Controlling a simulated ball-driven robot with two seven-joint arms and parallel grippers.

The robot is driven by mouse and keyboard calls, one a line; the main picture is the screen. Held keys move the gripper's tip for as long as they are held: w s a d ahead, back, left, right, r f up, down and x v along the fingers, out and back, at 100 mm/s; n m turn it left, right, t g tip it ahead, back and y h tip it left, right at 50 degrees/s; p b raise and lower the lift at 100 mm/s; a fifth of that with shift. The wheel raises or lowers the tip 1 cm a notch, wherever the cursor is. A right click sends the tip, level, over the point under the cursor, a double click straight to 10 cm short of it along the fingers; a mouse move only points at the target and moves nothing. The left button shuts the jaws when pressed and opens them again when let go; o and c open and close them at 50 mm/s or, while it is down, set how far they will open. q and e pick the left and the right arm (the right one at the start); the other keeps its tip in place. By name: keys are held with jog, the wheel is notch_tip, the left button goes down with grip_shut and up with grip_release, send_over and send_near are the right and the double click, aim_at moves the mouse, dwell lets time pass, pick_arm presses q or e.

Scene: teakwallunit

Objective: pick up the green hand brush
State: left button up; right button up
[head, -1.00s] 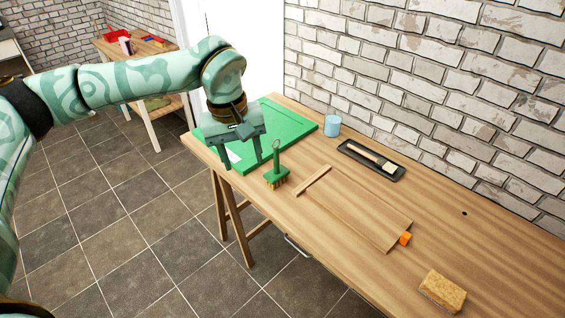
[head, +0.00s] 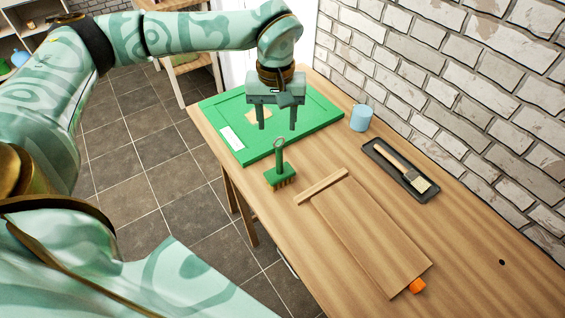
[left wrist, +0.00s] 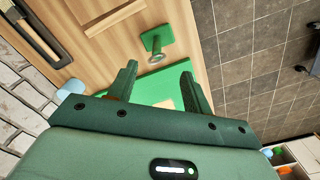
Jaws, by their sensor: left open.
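The green hand brush (head: 280,172) stands upright on the wooden table, bristles down, with a ring at the top of its handle. It also shows in the left wrist view (left wrist: 157,40), just beyond the fingertips. My left gripper (head: 278,127) is open and empty, its fingers pointing down above the green board, behind the brush in the head view and apart from it. In the left wrist view the two fingers of the gripper (left wrist: 158,68) are spread, with nothing between them. My right gripper is not in view.
A green framed board (head: 232,116) lies at the table's far left end. A light blue cup (head: 361,118), a black tray (head: 378,157) holding a wooden-handled brush (head: 399,163), a wooden board (head: 368,238) and an orange item (head: 417,286) are on the table. A brick wall runs behind.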

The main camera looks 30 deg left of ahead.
aim_at(279, 145)
pick_arm(q)
notch_tip(279, 145, down, 6)
jog(key=shift+w+r+b, duration=0.1)
jog(key=shift+w+b, duration=0.05)
jog(key=shift+b, duration=0.4)
jog(key=shift+f, duration=0.45)
jog(key=f, duration=0.1)
jog(key=f+b, duration=0.1)
jog(key=f, duration=0.1)
jog(key=f+b, duration=0.1)
jog(key=f, duration=0.1)
jog(key=shift+w, duration=0.25)
jog(key=shift+c, duration=0.3)
grip_shut()
jog(key=shift+r, duration=0.15)
